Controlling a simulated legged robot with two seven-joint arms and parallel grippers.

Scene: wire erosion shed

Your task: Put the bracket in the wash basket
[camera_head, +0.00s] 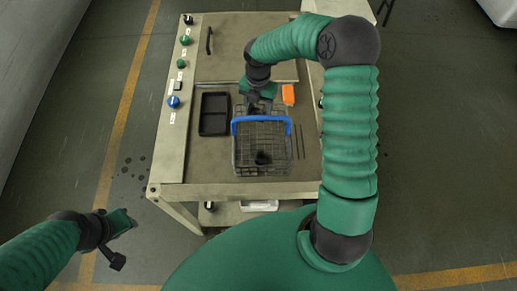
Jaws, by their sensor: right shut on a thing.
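The wash basket (240,155) is a dark wire basket with a blue handle (262,119), standing on the front part of the worktable. My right gripper (257,104) is at the basket's far side, just behind the handle, pointing down. It is shut on a dark grey piece, which looks like the bracket; the hand and handle hide most of it. A small dark object (263,158) shows inside the basket; I cannot tell what it is. My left gripper (121,240) hangs at lower left, away from the table; its jaw opening is unclear.
Knobs and buttons (173,102) line the table's left edge. A white container (259,206) sits below.

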